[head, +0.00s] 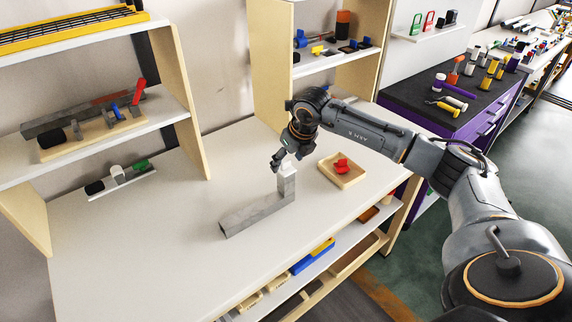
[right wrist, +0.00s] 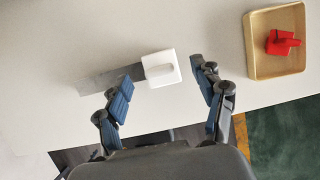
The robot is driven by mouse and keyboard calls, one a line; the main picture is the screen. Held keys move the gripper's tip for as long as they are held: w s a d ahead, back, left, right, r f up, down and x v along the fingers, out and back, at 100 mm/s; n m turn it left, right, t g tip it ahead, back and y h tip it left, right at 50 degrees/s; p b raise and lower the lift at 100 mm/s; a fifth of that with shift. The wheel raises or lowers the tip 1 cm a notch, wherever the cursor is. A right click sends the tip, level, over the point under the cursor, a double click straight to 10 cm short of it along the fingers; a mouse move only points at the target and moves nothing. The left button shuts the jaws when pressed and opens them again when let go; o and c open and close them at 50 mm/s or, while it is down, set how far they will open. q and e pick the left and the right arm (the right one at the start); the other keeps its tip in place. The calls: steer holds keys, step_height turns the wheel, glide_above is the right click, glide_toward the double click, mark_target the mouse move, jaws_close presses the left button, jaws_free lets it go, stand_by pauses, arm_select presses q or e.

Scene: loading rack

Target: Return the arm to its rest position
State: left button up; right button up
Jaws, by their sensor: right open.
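My right gripper (head: 288,157) is open above the white worktop (head: 150,245), just over a white block (head: 287,169) at the top of a grey upright. A grey bar (head: 255,213) lies on the worktop at the upright's foot. In the right wrist view, my open fingers (right wrist: 163,74) stand to either side of the white block (right wrist: 161,68), with gaps visible. The grey bar (right wrist: 105,80) runs left beneath it. The height between fingertips and block is hard to tell. My left gripper is not in view.
A wooden tray (head: 355,180) with a red part (head: 342,165) sits right of the grey upright. Shelves rise at the back and left, one holding a clamp fixture (head: 92,138). A small rail (head: 120,182) lies at the left back. The front left worktop is clear.

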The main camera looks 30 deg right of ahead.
steer(key=v, duration=0.9)
